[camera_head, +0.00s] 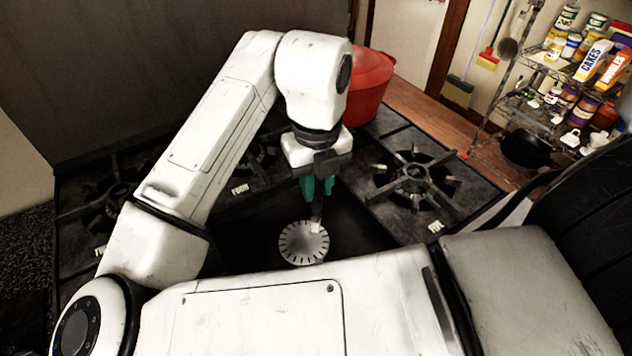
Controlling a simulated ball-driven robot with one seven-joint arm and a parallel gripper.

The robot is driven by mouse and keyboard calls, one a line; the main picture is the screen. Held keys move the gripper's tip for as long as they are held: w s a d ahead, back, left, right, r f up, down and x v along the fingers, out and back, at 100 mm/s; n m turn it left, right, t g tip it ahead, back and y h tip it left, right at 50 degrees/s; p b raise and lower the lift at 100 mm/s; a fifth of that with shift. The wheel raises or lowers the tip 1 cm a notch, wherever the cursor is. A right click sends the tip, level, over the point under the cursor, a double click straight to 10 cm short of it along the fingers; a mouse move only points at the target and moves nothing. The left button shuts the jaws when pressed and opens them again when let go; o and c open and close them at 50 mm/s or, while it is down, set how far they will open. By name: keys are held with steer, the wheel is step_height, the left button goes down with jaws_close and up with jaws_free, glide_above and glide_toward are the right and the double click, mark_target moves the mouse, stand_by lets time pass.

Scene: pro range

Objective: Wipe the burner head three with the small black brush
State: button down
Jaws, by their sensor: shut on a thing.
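A pale grey, round burner head (303,243) with slots around its rim sits on the dark stove, with no grate over it. I cannot read a label marking it as three. My gripper (318,187) has teal fingers and points down just above and behind the burner head. It is shut on a small, narrow brush (316,212), which looks dark grey with a paler lower end. The brush's lower end is at the far right rim of the burner head; I cannot tell if it touches. The fingers hide the brush's upper part.
A black grate (412,177) covers the burner at the right, and another grate (108,196) shows at the left. Wire shelves (540,100) with food packages stand far right. My arm hides part of the stove.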

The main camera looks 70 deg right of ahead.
steer(key=shift+r+p, duration=1.75)
steer(key=shift+r, duration=0.95)
steer(key=shift+r+p, duration=1.25)
steer(key=shift+r, duration=0.3)
steer(key=shift+f, duration=0.1)
